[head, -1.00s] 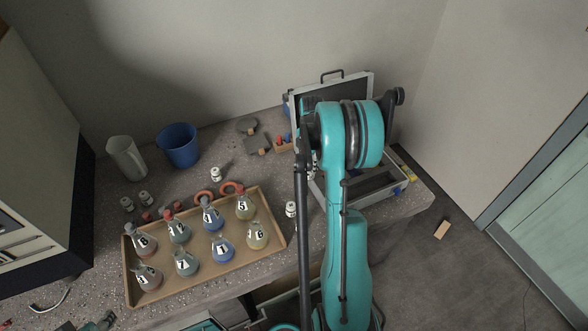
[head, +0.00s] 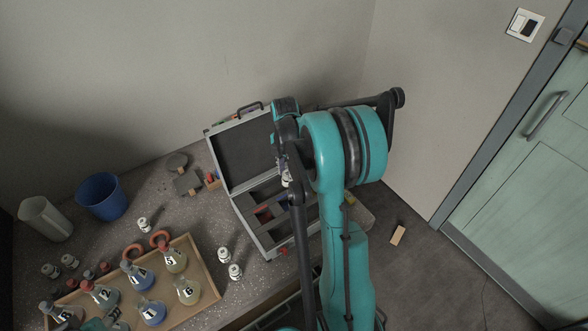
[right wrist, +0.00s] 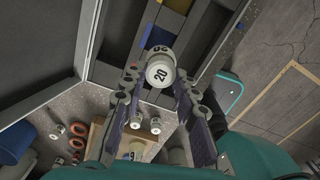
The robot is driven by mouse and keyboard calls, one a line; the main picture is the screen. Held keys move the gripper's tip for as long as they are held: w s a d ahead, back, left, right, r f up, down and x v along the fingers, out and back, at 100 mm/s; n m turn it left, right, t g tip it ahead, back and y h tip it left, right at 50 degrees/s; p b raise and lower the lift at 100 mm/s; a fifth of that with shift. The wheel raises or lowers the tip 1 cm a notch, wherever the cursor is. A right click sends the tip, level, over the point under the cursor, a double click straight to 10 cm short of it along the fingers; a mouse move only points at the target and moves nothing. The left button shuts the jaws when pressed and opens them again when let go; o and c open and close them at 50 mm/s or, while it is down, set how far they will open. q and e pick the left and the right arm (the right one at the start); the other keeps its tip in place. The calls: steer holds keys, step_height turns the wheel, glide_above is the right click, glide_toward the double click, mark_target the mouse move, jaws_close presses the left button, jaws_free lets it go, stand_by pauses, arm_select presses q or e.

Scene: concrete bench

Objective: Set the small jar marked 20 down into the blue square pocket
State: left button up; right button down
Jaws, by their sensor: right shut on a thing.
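The small white jar marked 20 (right wrist: 159,72) is held between the fingers of my right gripper (right wrist: 160,98) in the right wrist view. Its number faces the camera. In the head view the jar (head: 286,178) shows as a small white patch beside my arm, and my right gripper (head: 284,160) is partly hidden by it. The blue square pocket (right wrist: 153,38) lies in the open case, beyond the jar in the right wrist view, and the jar covers part of it. The jar appears above the case, apart from its floor.
The open grey case (head: 243,203) stands near the bench's right end, its lid (head: 243,150) raised at the back. A wooden tray (head: 207,268) of numbered flasks is to its left. Two white jars (head: 235,271) stand between them. A blue cup (head: 102,197) is further left.

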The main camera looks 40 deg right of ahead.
steer(key=shift+a+f+b, duration=0.15)
steer(key=shift+f+b, duration=0.4)
steer(key=shift+f, duration=0.15)
step_height(320, 180, down, 10)
steer(key=b, duration=0.7)
steer(key=shift+f+b, duration=0.35)
steer(key=shift+f, duration=0.05)
steer(key=shift+f+b, duration=0.5)
steer(key=shift+f, duration=0.15)
steer(key=shift+f, duration=0.25)
steer(key=shift+f+b, duration=0.3)
steer(key=shift+b, duration=0.2)
